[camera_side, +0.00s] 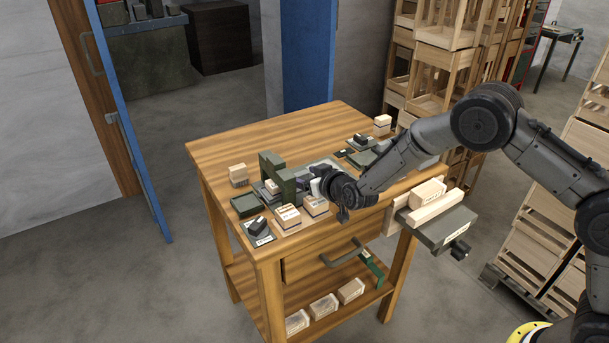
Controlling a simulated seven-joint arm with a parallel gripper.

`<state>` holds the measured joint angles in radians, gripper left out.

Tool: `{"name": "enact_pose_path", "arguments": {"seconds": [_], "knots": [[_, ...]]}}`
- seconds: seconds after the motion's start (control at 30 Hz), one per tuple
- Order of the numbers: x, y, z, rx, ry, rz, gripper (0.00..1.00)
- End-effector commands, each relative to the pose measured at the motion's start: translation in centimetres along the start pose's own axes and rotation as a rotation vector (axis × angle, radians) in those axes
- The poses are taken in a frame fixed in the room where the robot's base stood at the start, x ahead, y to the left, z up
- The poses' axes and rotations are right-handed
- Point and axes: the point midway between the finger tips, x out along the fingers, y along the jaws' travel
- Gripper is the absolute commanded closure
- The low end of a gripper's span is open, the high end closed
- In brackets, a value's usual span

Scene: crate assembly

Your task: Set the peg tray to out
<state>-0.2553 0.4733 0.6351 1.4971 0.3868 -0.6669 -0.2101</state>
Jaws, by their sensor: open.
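My gripper (316,186) is at the front middle of the wooden bench, low over the small parts by the green fixture (276,176). It is open. Its fingers are small and partly hidden, so I cannot tell whether they touch anything. A shallow dark green tray (246,206) lies left of the fixture. Another dark green tray-like part (363,157) lies farther back, behind my arm. I cannot tell which of these is the peg tray, and no pegs can be made out.
Pale labelled wooden blocks (288,217) stand along the bench's front edge. A vise (442,228) holding pale wood juts from the right side. The bench top (240,150) is clear at the back left. Wooden crates (445,50) are stacked behind.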

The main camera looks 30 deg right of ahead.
Motion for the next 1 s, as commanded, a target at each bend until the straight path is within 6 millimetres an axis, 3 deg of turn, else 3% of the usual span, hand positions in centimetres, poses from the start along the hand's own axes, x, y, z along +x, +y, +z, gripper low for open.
{"name": "enact_pose_path", "arguments": {"seconds": [0.17, 0.6, 1.0], "knots": [[-0.01, 0.01, -0.03, 0.0, 0.0, 0.0, 0.22], [-0.04, -0.01, -0.02, 0.0, 0.0, 0.0, 1.0], [-0.05, -0.02, -0.02, 0.0, 0.0, 0.0, 1.0]]}}
